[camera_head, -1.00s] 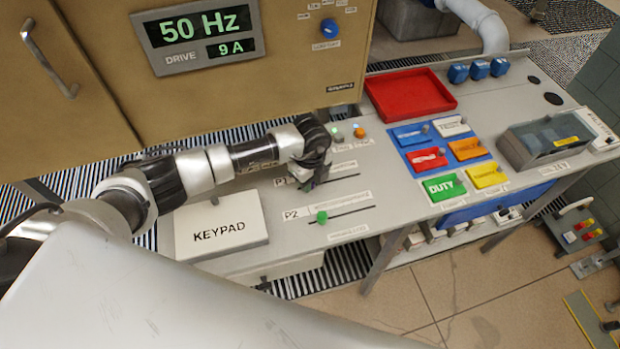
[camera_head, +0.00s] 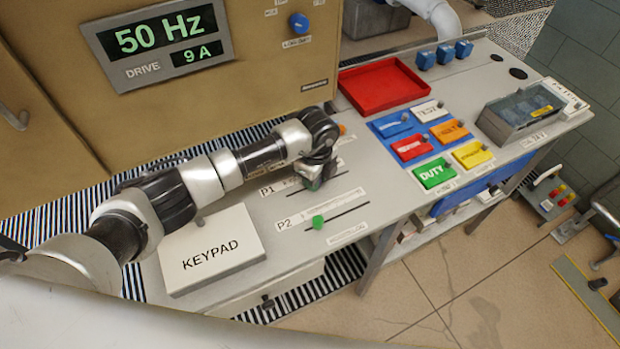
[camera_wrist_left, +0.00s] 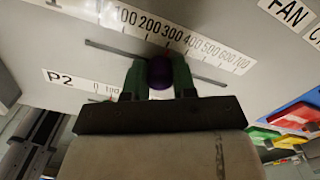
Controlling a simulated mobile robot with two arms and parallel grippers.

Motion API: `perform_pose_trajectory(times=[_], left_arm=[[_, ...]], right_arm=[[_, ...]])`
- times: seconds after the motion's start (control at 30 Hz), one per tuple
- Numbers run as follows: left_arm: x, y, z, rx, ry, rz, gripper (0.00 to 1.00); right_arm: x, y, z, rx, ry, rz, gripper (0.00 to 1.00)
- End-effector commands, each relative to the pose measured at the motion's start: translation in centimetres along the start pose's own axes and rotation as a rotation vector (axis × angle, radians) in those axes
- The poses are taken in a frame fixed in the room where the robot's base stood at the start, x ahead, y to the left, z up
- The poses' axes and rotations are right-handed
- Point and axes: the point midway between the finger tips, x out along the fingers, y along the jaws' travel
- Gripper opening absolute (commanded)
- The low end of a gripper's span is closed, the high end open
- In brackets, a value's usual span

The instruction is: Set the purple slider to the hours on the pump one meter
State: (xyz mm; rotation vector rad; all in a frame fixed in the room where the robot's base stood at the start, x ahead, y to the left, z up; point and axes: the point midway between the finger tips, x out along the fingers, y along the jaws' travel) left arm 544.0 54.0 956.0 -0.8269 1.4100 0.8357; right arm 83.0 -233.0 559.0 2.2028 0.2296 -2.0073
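The purple slider knob (camera_wrist_left: 160,76) sits on the P1 track, near the 300 mark of the printed 100 to 700 scale (camera_wrist_left: 185,40) in the left wrist view. My left gripper (camera_wrist_left: 160,85) has its two green fingers on either side of the knob, seemingly touching it. In the head view my left gripper (camera_head: 316,180) is over the P1 row and hides the knob. I can identify no pump one hours meter in these frames. My right gripper is not in view.
A green slider (camera_head: 318,221) sits on the P2 track just in front. The keypad box (camera_head: 210,250) lies left of the tracks. Coloured cards (camera_head: 434,173), a red tray (camera_head: 382,85) and a clear-lidded box (camera_head: 520,115) are to the right. The drive display (camera_head: 158,42) reads 50 Hz, 9 A.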

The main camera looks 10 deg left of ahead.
Motion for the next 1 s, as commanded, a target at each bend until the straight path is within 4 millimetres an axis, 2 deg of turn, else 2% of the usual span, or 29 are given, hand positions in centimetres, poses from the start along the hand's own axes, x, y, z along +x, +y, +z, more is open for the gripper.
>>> perform_pose_trajectory(times=[0.03, 0.17, 0.37, 0.53, 0.67, 1.0], left_arm=[[0.0, 0.0, 0.1, -0.002, -0.004, 0.001, 0.33], [0.0, 0.0, 0.1, -0.001, -0.003, 0.001, 0.53], [0.0, 0.0, 0.1, 0.0, -0.002, 0.001, 0.53], [-0.6, 0.0, 0.1, 0.001, -0.002, -0.001, 0.53], [-2.5, -0.1, 0.1, 0.002, -0.002, -0.004, 0.53], [-8.9, 0.0, 0.1, 0.0, -0.002, -0.004, 0.53]], right_arm=[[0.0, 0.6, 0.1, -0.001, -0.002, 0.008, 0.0], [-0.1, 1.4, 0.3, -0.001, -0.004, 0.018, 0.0], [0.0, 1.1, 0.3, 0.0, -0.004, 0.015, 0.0], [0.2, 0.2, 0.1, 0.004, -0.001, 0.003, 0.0], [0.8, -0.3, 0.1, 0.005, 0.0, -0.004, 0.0], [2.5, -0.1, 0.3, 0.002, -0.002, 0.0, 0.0]])
